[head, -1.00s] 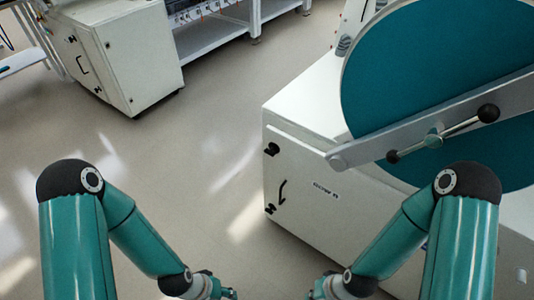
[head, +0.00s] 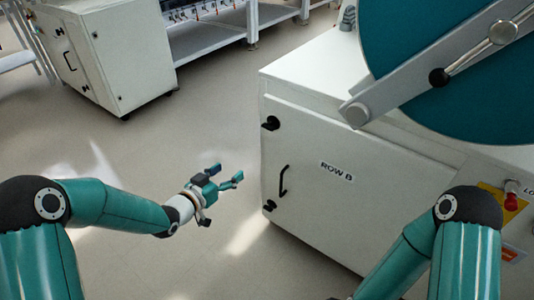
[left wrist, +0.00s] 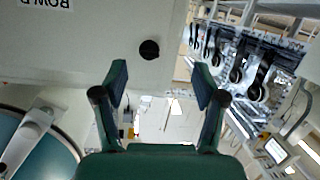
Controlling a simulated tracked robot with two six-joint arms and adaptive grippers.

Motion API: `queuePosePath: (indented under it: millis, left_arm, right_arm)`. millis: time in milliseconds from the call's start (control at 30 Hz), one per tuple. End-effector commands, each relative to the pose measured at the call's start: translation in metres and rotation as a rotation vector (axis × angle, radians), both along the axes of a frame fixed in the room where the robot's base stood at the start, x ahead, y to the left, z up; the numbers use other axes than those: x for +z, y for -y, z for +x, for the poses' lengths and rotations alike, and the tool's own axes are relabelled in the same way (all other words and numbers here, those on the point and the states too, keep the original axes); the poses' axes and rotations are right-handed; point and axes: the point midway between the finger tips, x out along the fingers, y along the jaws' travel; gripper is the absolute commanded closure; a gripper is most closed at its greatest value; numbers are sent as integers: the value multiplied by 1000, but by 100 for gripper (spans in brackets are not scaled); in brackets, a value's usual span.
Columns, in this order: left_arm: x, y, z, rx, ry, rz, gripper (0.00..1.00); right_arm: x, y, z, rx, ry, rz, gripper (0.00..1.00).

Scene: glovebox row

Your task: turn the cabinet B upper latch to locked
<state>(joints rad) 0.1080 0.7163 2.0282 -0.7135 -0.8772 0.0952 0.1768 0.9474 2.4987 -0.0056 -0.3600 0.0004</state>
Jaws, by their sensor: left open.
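The white cabinet marked ROW B (head: 350,215) stands right of centre in the head view. Its upper latch (head: 270,123) is a black knob near the door's upper left corner. A lower black latch (head: 269,205) sits below it. In the left wrist view, which is upside down, the upper latch (left wrist: 149,49) shows just beyond the fingertips. My left gripper (head: 228,174) is open and empty, left of the cabinet and apart from it, lower in the picture than the upper latch. My right gripper is out of view; only its arm shows.
A black door handle (head: 283,181) lies between the latches. A teal disc with a grey bar (head: 425,75) overhangs the cabinet top. A red-topped control (head: 511,190) is at the right. Another white cabinet (head: 130,65) stands back left. Floor between the cabinets is clear.

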Motion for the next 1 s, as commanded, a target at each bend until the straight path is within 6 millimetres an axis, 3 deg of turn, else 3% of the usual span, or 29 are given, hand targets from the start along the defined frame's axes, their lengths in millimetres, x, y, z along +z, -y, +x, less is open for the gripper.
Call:
queuePosePath:
  millis: [33, 200, 467, 1000]
  left_arm:
    - [-2, 1, 8, -20, 71, 0, 29]
    - [24, 7, 17, -73, 215, 2, 29]
    - [33, 19, 31, -89, 248, 3, 29]
    - [32, 81, 116, -87, 248, 3, 29]
  right_arm:
    - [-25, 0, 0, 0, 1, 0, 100]
    - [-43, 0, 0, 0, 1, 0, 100]
    - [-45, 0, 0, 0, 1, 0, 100]
    - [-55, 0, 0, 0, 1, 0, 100]
